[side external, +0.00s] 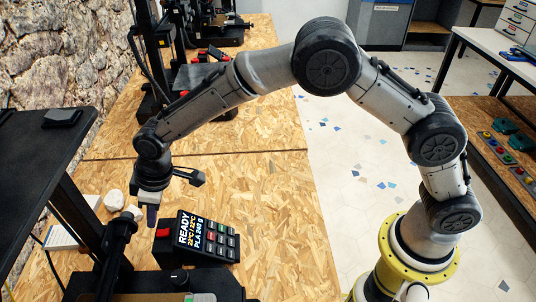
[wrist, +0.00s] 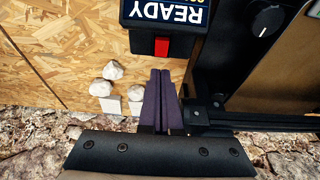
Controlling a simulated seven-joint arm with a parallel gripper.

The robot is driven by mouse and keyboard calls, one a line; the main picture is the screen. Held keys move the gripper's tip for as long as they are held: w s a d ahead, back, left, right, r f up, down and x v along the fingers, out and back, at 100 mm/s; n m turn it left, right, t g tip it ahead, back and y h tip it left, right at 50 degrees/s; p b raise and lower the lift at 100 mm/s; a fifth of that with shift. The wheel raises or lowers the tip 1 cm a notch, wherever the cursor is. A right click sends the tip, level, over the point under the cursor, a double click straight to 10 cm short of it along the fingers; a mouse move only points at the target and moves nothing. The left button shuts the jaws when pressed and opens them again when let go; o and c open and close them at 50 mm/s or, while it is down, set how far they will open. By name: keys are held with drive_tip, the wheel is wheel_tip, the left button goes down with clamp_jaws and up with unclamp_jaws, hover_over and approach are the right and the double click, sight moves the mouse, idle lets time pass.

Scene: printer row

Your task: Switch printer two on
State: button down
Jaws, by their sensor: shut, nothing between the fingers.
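The nearest printer's control box (side external: 208,238) has a lit screen reading "READY", temperatures and "PLA 240 g", beside a keypad. A red switch (side external: 163,232) sits at its left end. In the wrist view the switch (wrist: 162,47) is below the upside-down "READY" screen (wrist: 165,12). My gripper (side external: 152,222) is shut and empty, its dark purple fingers pointing down just left of the switch. In the wrist view the fingertips (wrist: 160,72) are just below the switch, with a small apparent gap. No printer number is readable.
Pale stones (side external: 114,200) and white paper (side external: 65,237) lie left of the box. The near printer's dark frame (side external: 118,245) stands close to my gripper. More printers (side external: 200,75) stand farther along the chipboard bench (side external: 265,185), which is clear to the right.

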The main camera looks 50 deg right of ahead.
sight(160, 232)
drive_tip(key=shift+r, duration=1.95)
